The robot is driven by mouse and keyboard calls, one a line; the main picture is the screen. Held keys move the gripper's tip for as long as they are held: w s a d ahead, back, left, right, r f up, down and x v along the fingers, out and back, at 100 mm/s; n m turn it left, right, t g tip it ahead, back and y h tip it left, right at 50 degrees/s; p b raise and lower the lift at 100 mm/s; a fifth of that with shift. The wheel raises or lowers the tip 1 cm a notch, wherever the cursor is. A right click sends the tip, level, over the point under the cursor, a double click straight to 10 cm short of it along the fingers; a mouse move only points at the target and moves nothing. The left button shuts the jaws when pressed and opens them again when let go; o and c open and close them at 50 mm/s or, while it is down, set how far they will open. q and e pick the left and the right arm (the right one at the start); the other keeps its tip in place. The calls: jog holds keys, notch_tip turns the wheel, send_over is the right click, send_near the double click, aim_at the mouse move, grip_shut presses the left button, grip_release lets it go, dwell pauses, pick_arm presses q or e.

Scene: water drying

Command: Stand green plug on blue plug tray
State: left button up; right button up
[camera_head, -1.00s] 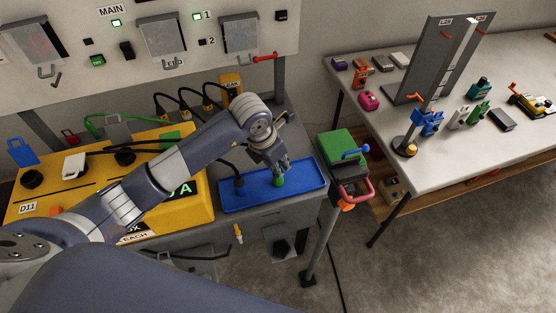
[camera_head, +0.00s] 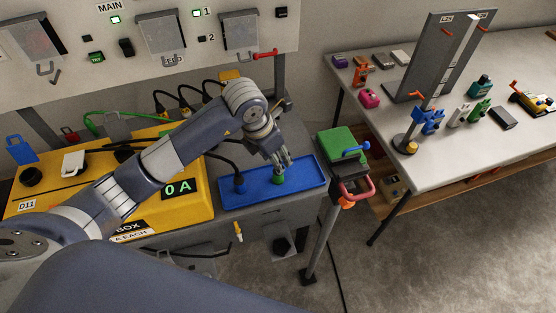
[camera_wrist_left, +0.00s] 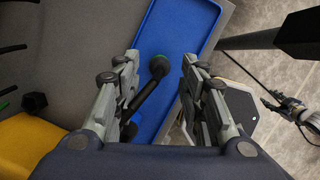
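The blue plug tray (camera_head: 305,181) lies on the grey bench. The green plug (camera_head: 278,179) stands on the tray, right of its middle, partly hidden by my fingers. My left gripper (camera_head: 282,165) is just above and around it, with its fingers spread. In the left wrist view my left gripper (camera_wrist_left: 160,75) is open, with a clear gap on both sides of a dark round plug top and its black cord; its green body is not clear there. A blue plug (camera_head: 239,184) with a dark cord stands at the tray's left end.
A yellow box (camera_head: 190,200) with a lit display stands left of the tray. A green-topped stand with a red handle (camera_head: 358,190) is close on the right. A white table (camera_head: 440,165) with several small tools is farther right. The panel wall rises behind.

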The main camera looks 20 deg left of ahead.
pick_arm(q)
jog(key=v, duration=0.9)
jog(key=shift+b, duration=0.45)
jog(key=shift+s+f, duration=0.1)
